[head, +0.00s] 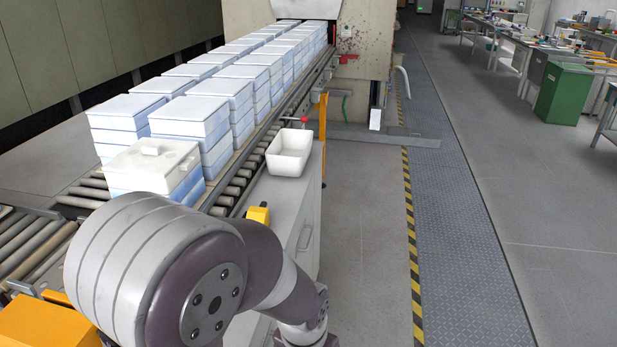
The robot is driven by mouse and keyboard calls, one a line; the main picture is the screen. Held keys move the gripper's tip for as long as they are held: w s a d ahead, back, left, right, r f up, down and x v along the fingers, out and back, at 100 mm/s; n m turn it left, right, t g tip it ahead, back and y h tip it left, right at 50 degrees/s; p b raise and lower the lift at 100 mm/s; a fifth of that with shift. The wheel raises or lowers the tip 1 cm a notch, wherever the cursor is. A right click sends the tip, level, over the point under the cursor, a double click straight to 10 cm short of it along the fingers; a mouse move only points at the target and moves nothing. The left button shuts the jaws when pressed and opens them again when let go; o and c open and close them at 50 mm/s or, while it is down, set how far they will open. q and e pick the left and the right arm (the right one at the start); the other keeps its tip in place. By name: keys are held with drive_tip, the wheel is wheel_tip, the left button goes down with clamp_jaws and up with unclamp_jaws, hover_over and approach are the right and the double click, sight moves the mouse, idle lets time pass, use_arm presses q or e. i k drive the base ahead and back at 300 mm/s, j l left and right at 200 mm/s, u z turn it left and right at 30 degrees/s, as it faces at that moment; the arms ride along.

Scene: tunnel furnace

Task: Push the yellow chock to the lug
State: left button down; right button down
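A small yellow block (257,215), which looks like the chock, sits on the grey cabinet top beside the roller conveyor. My arm in the foreground hides part of the area around it. I cannot make out the lug for certain. Neither of my grippers shows; the visible arm bends down and leaves the picture at the bottom edge.
Stacked white-and-blue boxes (205,115) fill the roller conveyor (240,185) up to the furnace mouth. An empty white bin (289,152) stands on the cabinet (283,205). An orange post (323,133) rises behind it. Floor to the right is clear up to a striped line (411,240).

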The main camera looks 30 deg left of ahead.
sight(261, 213)
drive_tip(key=i, duration=0.7)
drive_tip(key=i+u, duration=0.1)
drive_tip(key=i, duration=0.6)
drive_tip(key=i+l, duration=0.15)
drive_tip(key=i, duration=0.55)
drive_tip(key=i+u, duration=0.1)
drive_tip(key=i, duration=0.6)
drive_tip(key=i+l, duration=0.2)
drive_tip(key=i, duration=0.5)
drive_tip(key=u, duration=0.45)
drive_tip(key=i+u, duration=0.1)
drive_tip(key=u, duration=1.3)
drive_tip(key=i+u, duration=0.1)
drive_tip(key=u, duration=0.35)
drive_tip(key=l+u, duration=0.1)
drive_tip(key=u, duration=0.8)
drive_tip(key=l+u, duration=0.1)
drive_tip(key=u, duration=0.4)
drive_tip(key=i+j+u, duration=0.1)
drive_tip(key=u, duration=0.3)
drive_tip(key=i+u, duration=0.15)
drive_tip(key=u, duration=0.2)
